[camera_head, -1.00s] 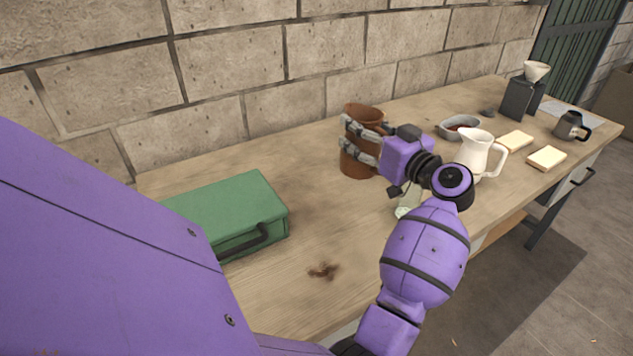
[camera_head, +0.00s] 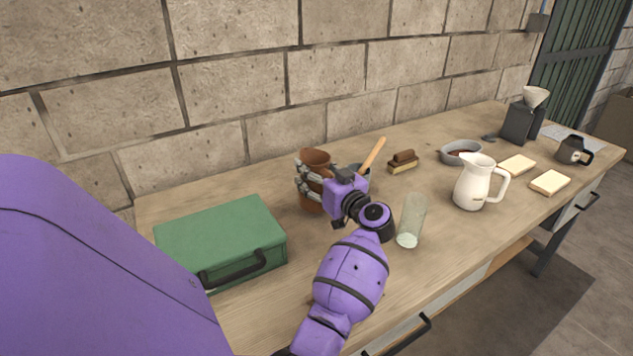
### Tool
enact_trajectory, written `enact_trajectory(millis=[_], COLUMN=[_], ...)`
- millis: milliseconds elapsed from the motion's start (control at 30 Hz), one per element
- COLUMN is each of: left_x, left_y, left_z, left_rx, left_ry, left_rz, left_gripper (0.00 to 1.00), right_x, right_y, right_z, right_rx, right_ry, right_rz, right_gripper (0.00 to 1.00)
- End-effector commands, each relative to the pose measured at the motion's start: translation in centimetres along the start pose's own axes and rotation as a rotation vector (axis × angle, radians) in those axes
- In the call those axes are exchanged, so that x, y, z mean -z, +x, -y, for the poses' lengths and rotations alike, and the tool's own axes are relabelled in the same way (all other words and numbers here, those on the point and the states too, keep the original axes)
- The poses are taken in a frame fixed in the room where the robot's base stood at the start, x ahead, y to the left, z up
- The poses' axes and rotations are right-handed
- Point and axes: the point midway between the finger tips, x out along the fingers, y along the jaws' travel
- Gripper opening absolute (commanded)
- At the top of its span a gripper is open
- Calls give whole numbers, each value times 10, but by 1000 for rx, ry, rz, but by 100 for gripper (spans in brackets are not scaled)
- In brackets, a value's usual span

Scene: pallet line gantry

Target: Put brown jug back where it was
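The brown jug (camera_head: 316,158) stands upright towards the back of the wooden table, just right of the green case. My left gripper (camera_head: 304,176) reaches it from the right. Its grey fingers lie around the jug's side and are shut on it. The gripper's purple body hides the jug's lower right side. I cannot tell whether the jug's base touches the table. My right gripper is not in view.
A green case (camera_head: 215,235) lies at the left. Right of my gripper are a wooden-handled item (camera_head: 374,154), a brush (camera_head: 403,161), a clear glass (camera_head: 411,220), a white pitcher (camera_head: 472,187) and a grey bowl (camera_head: 460,152). Bare table (camera_head: 285,180) shows between case and jug.

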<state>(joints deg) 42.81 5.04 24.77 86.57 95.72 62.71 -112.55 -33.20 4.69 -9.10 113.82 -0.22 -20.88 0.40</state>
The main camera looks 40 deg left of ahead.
Motion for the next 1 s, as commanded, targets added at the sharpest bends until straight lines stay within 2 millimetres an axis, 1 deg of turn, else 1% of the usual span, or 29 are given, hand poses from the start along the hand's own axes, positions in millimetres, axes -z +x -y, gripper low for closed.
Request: enact_trajectory(millis=[33,100,200,433,567,600,700,733,1000], left_x=[-10,-22,-31,-29,-32,-33,-34,-34,-34], left_y=[1,1,1,0,0,0,0,0,0], left_z=[1,0,0,-1,-1,0,0,0,0], left_rx=[0,0,1,1,1,1,1,1,1], left_ry=[7,8,4,0,1,2,2,2,2], left_rz=[-2,-2,-1,-2,-1,1,1,1,1], left_gripper=[5,5,5,5,5,65,78,80,80], right_x=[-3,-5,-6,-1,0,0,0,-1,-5], right_y=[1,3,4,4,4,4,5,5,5], right_z=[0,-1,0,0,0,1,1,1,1], right_rx=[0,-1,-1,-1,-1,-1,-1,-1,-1], right_ry=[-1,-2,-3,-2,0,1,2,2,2], right_rz=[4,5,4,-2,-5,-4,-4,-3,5], right_gripper=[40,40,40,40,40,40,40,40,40])
